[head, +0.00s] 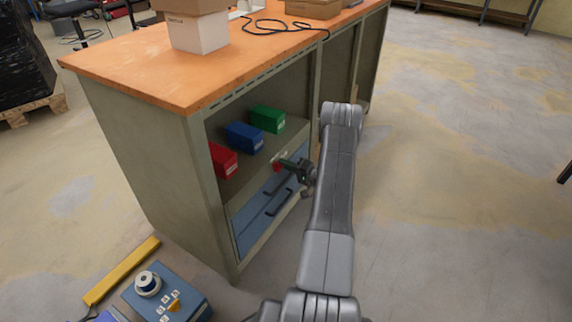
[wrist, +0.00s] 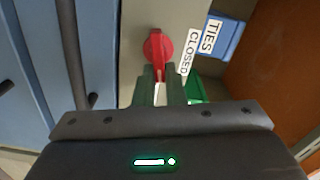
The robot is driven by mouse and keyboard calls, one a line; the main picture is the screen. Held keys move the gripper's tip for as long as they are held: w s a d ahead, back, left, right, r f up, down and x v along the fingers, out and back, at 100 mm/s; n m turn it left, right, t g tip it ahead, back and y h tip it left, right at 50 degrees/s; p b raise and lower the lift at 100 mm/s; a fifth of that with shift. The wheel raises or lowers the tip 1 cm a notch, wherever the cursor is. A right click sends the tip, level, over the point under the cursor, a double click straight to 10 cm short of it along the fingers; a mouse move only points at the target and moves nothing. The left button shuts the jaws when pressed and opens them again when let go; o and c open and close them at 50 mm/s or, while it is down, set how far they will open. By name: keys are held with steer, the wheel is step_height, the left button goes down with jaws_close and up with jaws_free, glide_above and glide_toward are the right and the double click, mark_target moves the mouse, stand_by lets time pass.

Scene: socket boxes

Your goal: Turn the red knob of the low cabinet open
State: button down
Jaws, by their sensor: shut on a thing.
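The low cabinet (head: 160,165) has a wooden top and blue drawers in its lower front. The red knob (wrist: 158,46) shows in the wrist view at upper middle, on a grey-beige panel beside a white "CLOSED" label (wrist: 190,52). In the head view the knob (head: 277,167) is a small red spot just left of my gripper. My gripper (wrist: 159,76) is shut on the knob's narrow handle part, with a dark green finger on each side. The knob's handle points down toward my gripper in the wrist view.
Red (head: 222,160), blue (head: 244,137) and green (head: 267,119) boxes stand on the shelf above the drawers. Blue drawers (head: 250,225) with dark handles lie below. A blue control box (head: 185,306) is at the bottom left. Floor to the right is clear.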

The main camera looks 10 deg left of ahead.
steer(key=shift+f+m, duration=0.3)
steer(key=shift+m, duration=1.1)
steer(key=c, duration=1.5)
jaws_free()
steer(key=shift+d, duration=0.15)
steer(key=p+v, duration=0.3)
steer(key=v, duration=1)
steer(key=shift+d, duration=0.25)
steer(key=shift+s, duration=0.1)
